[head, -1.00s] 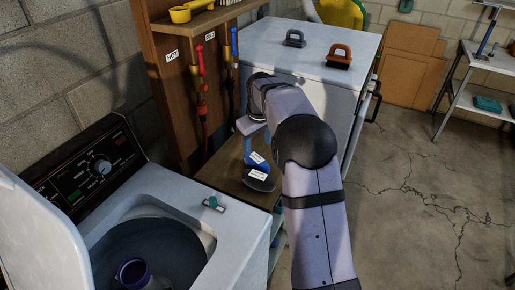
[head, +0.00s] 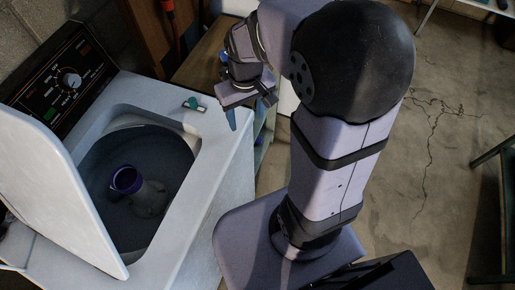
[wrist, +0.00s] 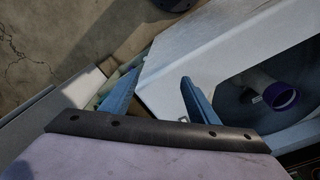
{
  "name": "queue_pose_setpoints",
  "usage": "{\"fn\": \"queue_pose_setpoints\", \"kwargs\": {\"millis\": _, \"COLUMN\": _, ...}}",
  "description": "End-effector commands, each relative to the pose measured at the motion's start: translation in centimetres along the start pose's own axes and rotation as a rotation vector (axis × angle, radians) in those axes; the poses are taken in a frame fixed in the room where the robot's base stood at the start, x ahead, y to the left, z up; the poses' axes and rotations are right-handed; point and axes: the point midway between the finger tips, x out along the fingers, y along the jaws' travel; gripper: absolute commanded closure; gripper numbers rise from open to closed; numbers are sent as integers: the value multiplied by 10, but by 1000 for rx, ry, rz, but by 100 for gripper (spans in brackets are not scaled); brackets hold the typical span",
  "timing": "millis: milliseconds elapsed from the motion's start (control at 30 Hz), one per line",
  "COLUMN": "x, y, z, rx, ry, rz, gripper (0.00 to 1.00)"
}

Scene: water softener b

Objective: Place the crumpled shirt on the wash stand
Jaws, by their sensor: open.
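No crumpled shirt can be made out in any current view. The wash stand (head: 191,66) shows as a wooden top between the washer and the wall, partly hidden by my arm. My gripper (head: 240,110) hangs by the washer's right rear corner, in front of the stand. In the wrist view my gripper (wrist: 162,78) has its two blue fingers spread apart with nothing between them.
The white washer (head: 225,150) has its lid (head: 50,185) raised. Its tub (head: 105,200) holds a grey agitator with a purple cup-like top (head: 127,180). A small green-knobbed item (head: 193,104) lies on the washer's rim. Cracked floor (head: 425,190) is open at right.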

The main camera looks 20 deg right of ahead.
Motion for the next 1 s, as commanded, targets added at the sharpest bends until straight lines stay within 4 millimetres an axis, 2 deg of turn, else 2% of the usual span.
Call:
{"fn": "queue_pose_setpoints", "kwargs": {"millis": 33, "x": 3, "y": -5, "z": 22, "rx": 14, "ry": -14, "rz": -3, "gripper": 45}}
{"fn": "queue_pose_setpoints", "kwargs": {"millis": 100, "x": 8, "y": -9, "z": 46, "rx": 35, "ry": -31, "rz": -5, "gripper": 45}}
{"fn": "queue_pose_setpoints", "kwargs": {"millis": 200, "x": 14, "y": -13, "z": 72, "rx": 58, "ry": -51, "rz": -7, "gripper": 45}}
{"fn": "queue_pose_setpoints", "kwargs": {"millis": 300, "x": 18, "y": -16, "z": 87, "rx": 71, "ry": -61, "rz": -8, "gripper": 45}}
{"fn": "queue_pose_setpoints", "kwargs": {"millis": 467, "x": 20, "y": -17, "z": 96, "rx": 79, "ry": -68, "rz": -9, "gripper": 45}}
{"fn": "queue_pose_setpoints", "kwargs": {"millis": 1000, "x": 20, "y": -17, "z": 95, "rx": 77, "ry": -69, "rz": -9, "gripper": 45}}
